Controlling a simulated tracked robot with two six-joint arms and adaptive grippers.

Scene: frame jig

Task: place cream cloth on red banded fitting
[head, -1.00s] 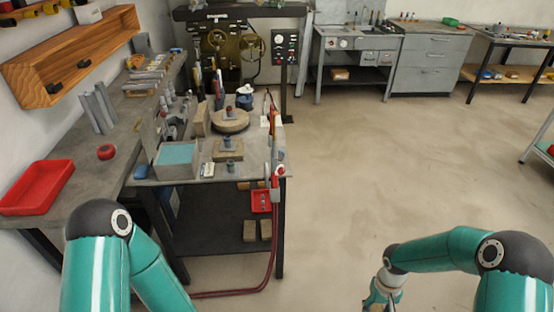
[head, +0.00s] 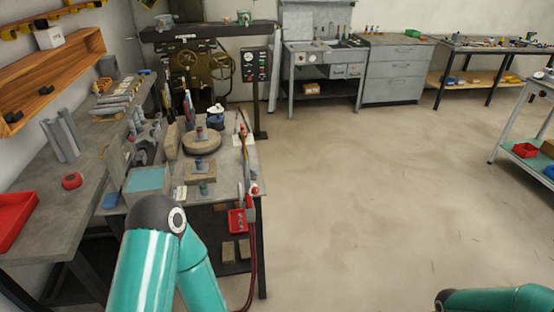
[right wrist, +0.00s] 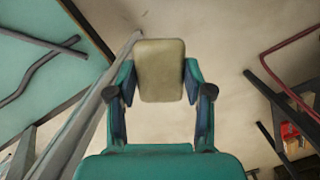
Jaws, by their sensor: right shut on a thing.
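In the right wrist view my right gripper (right wrist: 160,92) is shut on the cream cloth (right wrist: 161,70), which looks like a flat, rounded rectangular pad held clear of the floor. The head view does not show that gripper or the cloth. In the head view, small fittings stand on the bench. One with a reddish part (head: 200,133) is on a round stone-like disc (head: 202,144). Another, blue-grey one (head: 199,165) is on a square block. They are too small for me to make out a red band surely. My left gripper is out of view.
The fittings' bench also holds a teal-topped box (head: 147,180) and a red-handled upright tool (head: 250,190) at its right edge. A red hose hangs down there. A machine (head: 200,65) stands behind. Open floor (head: 350,200) lies to the right, with a shelf rack (head: 530,163) beyond.

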